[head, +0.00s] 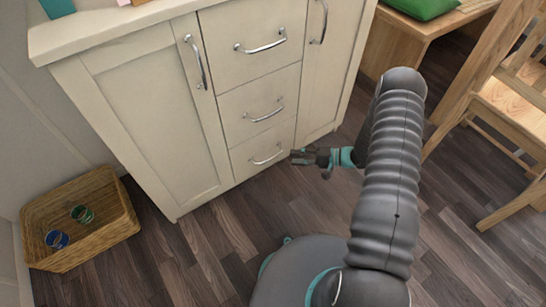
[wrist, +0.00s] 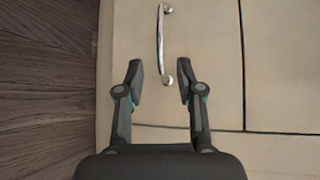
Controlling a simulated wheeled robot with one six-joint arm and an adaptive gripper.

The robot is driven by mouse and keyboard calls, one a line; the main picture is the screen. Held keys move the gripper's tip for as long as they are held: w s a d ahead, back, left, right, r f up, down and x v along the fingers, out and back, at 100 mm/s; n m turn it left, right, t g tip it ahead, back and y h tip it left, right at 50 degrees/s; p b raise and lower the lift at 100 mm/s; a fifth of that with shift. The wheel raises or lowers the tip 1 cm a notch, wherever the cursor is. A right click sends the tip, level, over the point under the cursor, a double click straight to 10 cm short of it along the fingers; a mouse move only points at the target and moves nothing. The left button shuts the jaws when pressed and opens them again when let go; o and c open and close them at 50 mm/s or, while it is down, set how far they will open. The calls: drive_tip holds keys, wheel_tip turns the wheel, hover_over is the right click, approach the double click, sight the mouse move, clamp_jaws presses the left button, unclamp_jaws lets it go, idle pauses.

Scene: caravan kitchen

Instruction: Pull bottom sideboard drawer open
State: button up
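The cream sideboard (head: 155,115) has three stacked drawers in its middle. The bottom drawer (head: 246,161) looks shut, with a curved metal handle (head: 265,156) across its front. My gripper (head: 293,157) is low by the right side of the bottom drawer, close to its front. In the wrist view my gripper (wrist: 158,88) is open, with its two fingers apart. The near end of a metal handle (wrist: 165,40) lies between or just beyond the fingertips. I cannot tell whether the fingers touch it.
A wicker basket (head: 115,228) with two small cups stands on the floor at the left. A wooden chair (head: 510,95) and a wooden table (head: 400,45) are at the right. The dark plank floor (head: 215,240) in front of the drawers is clear apart from my base.

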sight(273, 157)
drive_tip(key=x, duration=0.9)
drive_tip(key=shift+a+f, duration=0.1)
drive_tip(key=shift+a, duration=0.15)
clamp_jaws()
